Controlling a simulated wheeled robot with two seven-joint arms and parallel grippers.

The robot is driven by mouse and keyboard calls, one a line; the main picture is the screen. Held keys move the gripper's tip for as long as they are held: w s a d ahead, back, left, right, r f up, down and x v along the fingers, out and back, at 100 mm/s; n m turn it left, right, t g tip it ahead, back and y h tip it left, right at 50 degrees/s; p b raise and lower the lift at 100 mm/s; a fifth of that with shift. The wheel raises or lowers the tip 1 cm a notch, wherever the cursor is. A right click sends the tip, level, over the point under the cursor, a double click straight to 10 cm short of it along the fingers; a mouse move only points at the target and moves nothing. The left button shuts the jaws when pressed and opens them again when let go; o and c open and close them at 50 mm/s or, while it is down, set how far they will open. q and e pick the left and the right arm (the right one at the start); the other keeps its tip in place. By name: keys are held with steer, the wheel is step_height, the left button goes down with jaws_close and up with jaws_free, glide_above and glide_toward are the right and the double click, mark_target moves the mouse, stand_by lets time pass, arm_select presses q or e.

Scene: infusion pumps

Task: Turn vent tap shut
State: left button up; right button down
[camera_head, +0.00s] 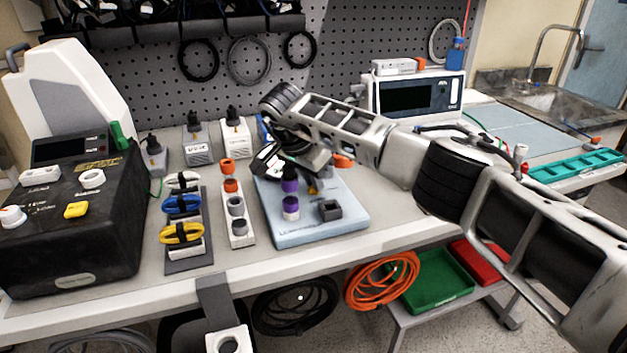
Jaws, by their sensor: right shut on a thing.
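My right arm reaches in from the right across the bench. My right gripper (275,166) points down over the back left part of a light blue board (345,222). It is shut on a small part there, which looks to be the vent tap; the hand hides most of it, so its angle cannot be read. Purple and white stacked caps (291,200) stand just in front of the gripper on the board. An orange part (342,160) shows behind the wrist.
A white rack (240,236) with orange and grey caps stands left of the board. Beyond it are coiled leads (181,204) and a black pump box (75,228). A monitor (408,95) stands behind my arm. A teal tray (575,166) lies at the right.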

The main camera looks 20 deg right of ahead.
steer(key=shift+w+r+m+g+h+b, duration=0.1)
steer(key=shift+m+g+h+b, duration=0.25)
steer(key=shift+m, duration=1.25)
steer(key=c, duration=1.5)
jaws_free()
steer(key=shift+a, duration=0.1)
